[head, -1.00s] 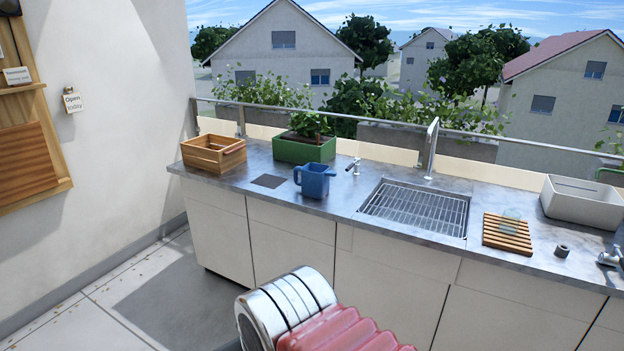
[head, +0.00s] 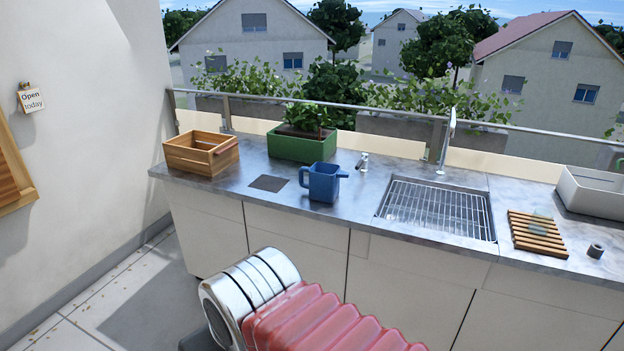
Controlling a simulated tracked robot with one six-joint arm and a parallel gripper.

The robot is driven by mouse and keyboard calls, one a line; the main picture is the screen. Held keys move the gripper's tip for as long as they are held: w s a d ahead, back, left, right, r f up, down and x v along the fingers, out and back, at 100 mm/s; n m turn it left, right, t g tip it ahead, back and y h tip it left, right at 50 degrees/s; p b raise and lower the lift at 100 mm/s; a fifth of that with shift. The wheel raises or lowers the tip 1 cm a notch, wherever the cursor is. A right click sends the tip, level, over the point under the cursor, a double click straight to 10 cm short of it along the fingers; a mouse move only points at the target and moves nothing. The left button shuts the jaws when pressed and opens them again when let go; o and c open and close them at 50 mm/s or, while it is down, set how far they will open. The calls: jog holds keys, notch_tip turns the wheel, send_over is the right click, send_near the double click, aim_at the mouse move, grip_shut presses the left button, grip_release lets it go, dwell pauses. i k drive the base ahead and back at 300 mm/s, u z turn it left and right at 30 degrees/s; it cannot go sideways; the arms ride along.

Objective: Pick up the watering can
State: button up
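The watering can (head: 323,183) is blue and stands upright on the metal counter (head: 230,190), left of the sink. Its handle is on the left and its spout points right. Nothing touches it that I can see. In the head view only a silver and red ribbed part of my arm shows, low in the picture in front of the cabinets. My gripper is not in the picture.
A wooden crate (head: 201,152) and a green planter (head: 301,143) stand behind the can. A sink with a wire rack (head: 437,208), a tap (head: 362,161), a wooden slatted board (head: 537,233) and a white basin (head: 592,188) are to the right. A glass railing runs behind the counter.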

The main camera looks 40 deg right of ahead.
aim_at(324, 185)
jog(key=i, duration=2.8)
jog(key=z, duration=2.45)
